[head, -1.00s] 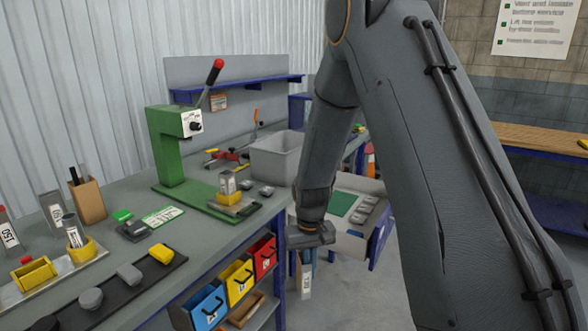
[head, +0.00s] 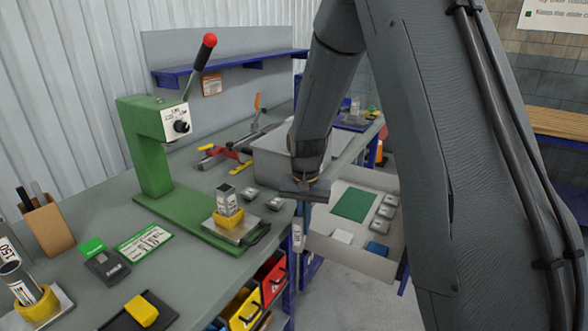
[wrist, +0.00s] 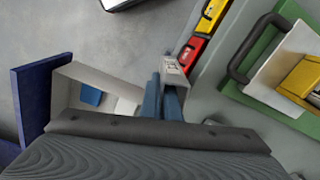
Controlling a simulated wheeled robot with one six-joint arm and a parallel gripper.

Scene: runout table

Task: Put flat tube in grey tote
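The flat tube (head: 298,236), pale grey with a printed label, hangs upright below my gripper (head: 301,207), just off the bench's right edge. In the wrist view its labelled end (wrist: 173,68) shows between the blue fingers of my gripper (wrist: 165,97), which are shut on it. The grey tote (head: 267,168) stands on the bench behind my gripper. My arm hides its right part, and I cannot see its floor.
A green press (head: 150,150) with a red-knobbed lever stands on the bench (head: 190,260), holding a square tube (head: 227,199) in a yellow holder. A pale open box (head: 335,250) with several parts sits lower, right of the bench. Coloured bins (head: 272,278) hang under the bench edge.

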